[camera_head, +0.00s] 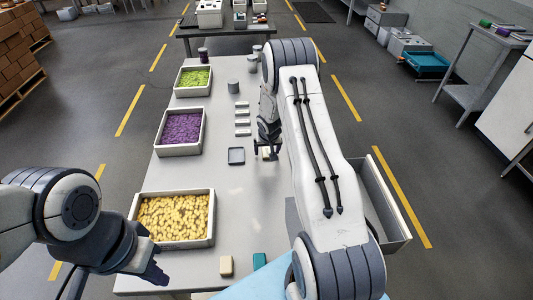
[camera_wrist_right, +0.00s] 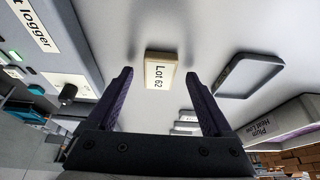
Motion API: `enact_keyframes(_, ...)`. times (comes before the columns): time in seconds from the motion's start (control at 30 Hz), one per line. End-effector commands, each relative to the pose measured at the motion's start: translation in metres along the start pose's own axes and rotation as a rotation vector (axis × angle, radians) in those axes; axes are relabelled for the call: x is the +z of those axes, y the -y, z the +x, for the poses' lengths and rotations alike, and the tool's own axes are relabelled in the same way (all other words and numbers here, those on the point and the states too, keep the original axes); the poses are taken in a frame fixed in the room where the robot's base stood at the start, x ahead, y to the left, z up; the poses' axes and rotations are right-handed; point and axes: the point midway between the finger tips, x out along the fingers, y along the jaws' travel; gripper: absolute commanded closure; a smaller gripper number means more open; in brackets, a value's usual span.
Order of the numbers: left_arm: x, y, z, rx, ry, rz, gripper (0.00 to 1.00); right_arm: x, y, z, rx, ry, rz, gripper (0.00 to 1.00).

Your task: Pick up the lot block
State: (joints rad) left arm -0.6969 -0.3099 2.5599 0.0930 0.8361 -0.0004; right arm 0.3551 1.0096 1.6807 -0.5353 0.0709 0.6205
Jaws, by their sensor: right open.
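The lot block, a small cream block labelled "Lot 62" (camera_wrist_right: 160,75), lies on the pale table in the right wrist view. It stands just beyond and between the two dark fingers of my right gripper (camera_wrist_right: 159,98), which is open and empty. In the head view my right gripper (camera_head: 266,148) is low over the table, and a cream block (camera_head: 271,154) shows partly beside it. My left gripper (camera_head: 156,274) hangs near the front of the yellow candy bin, and its fingers are too unclear to judge.
A dark-rimmed square tray (camera_head: 236,156) lies close left of the right gripper. Bins of yellow (camera_head: 135,205), purple (camera_head: 204,140) and green candy line the left side. A logger box (camera_wrist_right: 50,50) stands nearby. Another cream block (camera_head: 226,265) and a teal block (camera_head: 259,261) lie at the front edge.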

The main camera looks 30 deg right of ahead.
Motion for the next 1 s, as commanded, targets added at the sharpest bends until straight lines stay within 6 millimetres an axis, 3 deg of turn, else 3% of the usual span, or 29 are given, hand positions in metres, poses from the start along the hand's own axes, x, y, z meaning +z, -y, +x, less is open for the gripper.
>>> enact_keyframes(0.27, 0.000, 0.000, 0.000, 0.000, 0.000, 0.000, 1.00, -0.001, -0.001, 0.004, 0.000, -0.002, 0.002, 0.15)
enact_keyframes(0.5, 0.000, 0.000, 0.000, 0.000, 0.000, 0.000, 1.00, 0.000, -0.001, 0.004, 0.000, -0.001, 0.002, 1.00)
enact_keyframes(0.8, 0.000, 0.000, -0.002, 0.000, 0.000, 0.000, 1.00, -0.001, 0.000, 0.002, 0.000, -0.002, 0.001, 1.00)
enact_keyframes(1.0, -0.001, -0.001, -0.015, 0.000, 0.000, 0.000, 1.00, -0.009, 0.000, -0.017, 0.000, -0.002, 0.003, 1.00)
